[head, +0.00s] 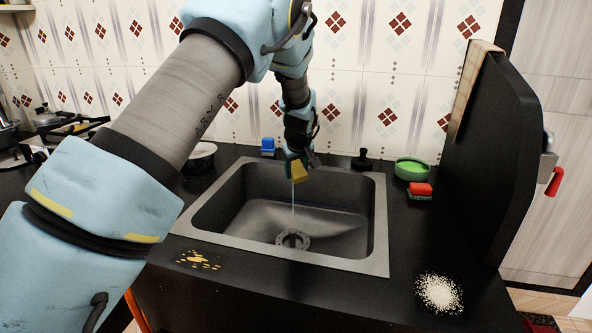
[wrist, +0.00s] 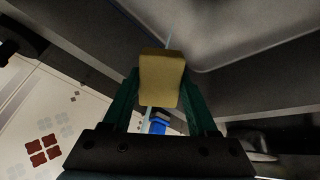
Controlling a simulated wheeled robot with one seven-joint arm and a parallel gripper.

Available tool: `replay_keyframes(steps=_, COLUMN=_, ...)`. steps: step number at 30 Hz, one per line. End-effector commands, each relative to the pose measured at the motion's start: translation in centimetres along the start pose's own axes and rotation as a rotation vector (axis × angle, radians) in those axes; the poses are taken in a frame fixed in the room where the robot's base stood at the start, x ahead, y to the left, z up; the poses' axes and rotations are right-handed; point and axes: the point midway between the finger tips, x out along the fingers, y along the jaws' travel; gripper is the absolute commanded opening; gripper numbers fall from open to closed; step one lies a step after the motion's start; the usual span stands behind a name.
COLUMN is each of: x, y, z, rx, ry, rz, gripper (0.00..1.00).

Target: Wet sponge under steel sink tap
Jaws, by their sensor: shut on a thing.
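The yellow sponge (head: 298,170) is between the fingers of my gripper (head: 299,166), above the back part of the steel sink (head: 376,225). In the wrist view the sponge (wrist: 162,78) sits at the fingertips, clamped between two green fingers (wrist: 163,88). A thin water stream (head: 293,200) runs down from the sponge's place toward the drain (head: 292,240). In the wrist view the stream shows on both sides of the sponge, so it appears to meet it. The tap's spout is hidden or cannot be made out behind my arm and gripper.
A blue sponge (head: 268,146) and a black knob-like object (head: 362,160) stand behind the sink. A green bowl (head: 412,169) and a red-and-green sponge (head: 420,191) are at its right. Crumbs (head: 198,260) and pale grains (head: 439,293) lie on the counter. A black panel (head: 488,150) rises at right.

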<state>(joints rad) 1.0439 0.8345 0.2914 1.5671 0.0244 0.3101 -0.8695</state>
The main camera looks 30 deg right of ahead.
Motion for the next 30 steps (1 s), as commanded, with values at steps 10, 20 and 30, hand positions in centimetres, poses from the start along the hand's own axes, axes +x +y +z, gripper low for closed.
replay_keyframes(steps=10, x=-1.3, y=-0.9, z=2.2, rx=0.000, ry=0.000, rz=0.000, gripper=0.14)
replay_keyframes(steps=20, x=-2.4, y=-1.6, z=4.2, rx=0.000, ry=-0.001, rz=0.000, gripper=0.14)
replay_keyframes(steps=30, x=-2.7, y=-1.8, z=4.5, rx=-0.002, ry=0.000, rz=0.000, gripper=0.14)
